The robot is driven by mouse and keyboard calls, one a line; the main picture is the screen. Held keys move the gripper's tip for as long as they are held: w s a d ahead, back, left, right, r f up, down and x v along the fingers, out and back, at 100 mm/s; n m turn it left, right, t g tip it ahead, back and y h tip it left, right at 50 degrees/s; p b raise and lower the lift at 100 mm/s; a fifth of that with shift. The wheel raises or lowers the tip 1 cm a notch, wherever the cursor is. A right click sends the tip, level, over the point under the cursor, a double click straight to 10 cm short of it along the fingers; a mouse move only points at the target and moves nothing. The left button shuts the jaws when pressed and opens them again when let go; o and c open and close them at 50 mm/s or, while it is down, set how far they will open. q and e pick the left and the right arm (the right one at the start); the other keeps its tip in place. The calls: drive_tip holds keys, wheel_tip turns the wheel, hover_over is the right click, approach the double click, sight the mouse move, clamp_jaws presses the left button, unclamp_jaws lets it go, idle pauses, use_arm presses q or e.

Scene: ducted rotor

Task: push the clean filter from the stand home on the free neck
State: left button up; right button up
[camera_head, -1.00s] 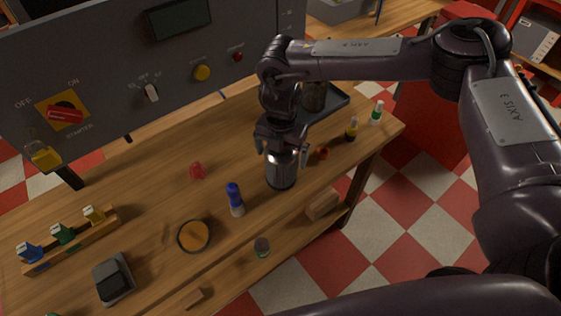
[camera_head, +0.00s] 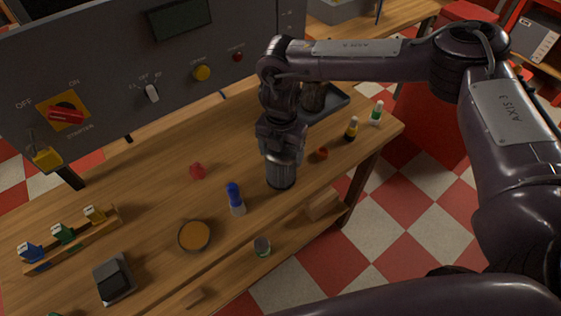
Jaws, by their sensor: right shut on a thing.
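My right gripper (camera_head: 281,157) points down over the table and is shut on a dark metallic cylinder (camera_head: 281,178), which looks like a filter. The cylinder is upright, with its lower end at or close to the wooden tabletop. The gripper hides its upper part, and I cannot tell whether a neck or stand is under it. A second dark cylinder (camera_head: 313,97) stands at the dark tray behind my right wrist, partly hidden by the arm. My left gripper is not in view.
A blue-capped bottle (camera_head: 236,198), a round dish (camera_head: 194,235) and a red piece (camera_head: 197,171) lie left of the gripper. Small bottles (camera_head: 351,129) and an orange-red ring (camera_head: 321,154) are to its right. A grey control panel (camera_head: 110,70) borders the table's back.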

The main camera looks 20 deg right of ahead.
drive_tip(key=shift+r+p, duration=0.55)
drive_tip(key=shift+r, duration=0.15)
drive_tip(key=shift+r+p, duration=1.8)
drive_tip(key=shift+r, duration=0.5)
drive_tip(key=shift+f, duration=0.1)
